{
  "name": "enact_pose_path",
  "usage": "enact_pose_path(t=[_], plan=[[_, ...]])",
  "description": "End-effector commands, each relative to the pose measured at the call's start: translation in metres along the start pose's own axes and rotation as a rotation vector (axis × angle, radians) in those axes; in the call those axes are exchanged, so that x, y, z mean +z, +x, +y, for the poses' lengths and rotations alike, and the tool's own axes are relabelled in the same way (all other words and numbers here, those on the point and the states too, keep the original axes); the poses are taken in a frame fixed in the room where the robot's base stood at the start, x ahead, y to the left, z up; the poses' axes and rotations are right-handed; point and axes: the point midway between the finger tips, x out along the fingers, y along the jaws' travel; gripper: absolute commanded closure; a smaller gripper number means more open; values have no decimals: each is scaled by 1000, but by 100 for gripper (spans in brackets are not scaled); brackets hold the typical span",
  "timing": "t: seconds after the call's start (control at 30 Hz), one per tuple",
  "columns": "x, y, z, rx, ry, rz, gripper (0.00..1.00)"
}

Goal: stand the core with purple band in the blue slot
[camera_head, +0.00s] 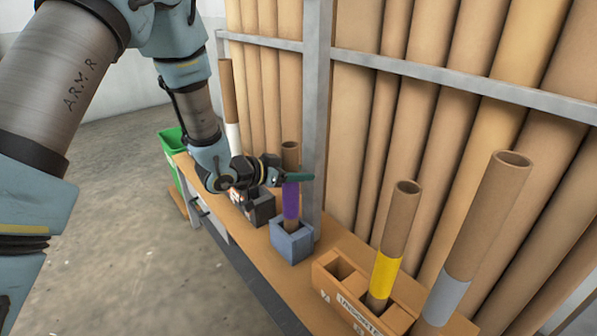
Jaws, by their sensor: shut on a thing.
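The core with the purple band (290,202) is a brown tube standing roughly upright. My gripper (298,177) is shut on it above the purple band. The tube's top shows above the fingers. The blue slot (292,247) is a square blue-grey block on the bench, directly below the core. The core's lower end lines up with the slot's opening and appears to be inside it. I cannot tell how deep it sits or whether it touches the bottom.
A dark block (261,208) and a white-banded core (232,132) stand behind. In front, the unsorted box (337,290) has an empty compartment, with a yellow-banded core (387,265) and a grey-banded core (447,295). A metal post (315,110) and rack of tubes stand close at right.

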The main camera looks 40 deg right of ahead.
Motion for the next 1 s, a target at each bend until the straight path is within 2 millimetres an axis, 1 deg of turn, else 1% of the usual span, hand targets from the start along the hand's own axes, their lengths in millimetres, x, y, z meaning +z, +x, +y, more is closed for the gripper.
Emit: enact_pose_path(t=[0.57, 0.6, 0.9, 1.0], plan=[[0, 1, 1, 2, 0, 1, 100], [0, 1, 1, 2, 0, 1, 46], [0, 1, 0, -1, 0, 1, 13], [0, 1, -1, -3, 0, 1, 13]])
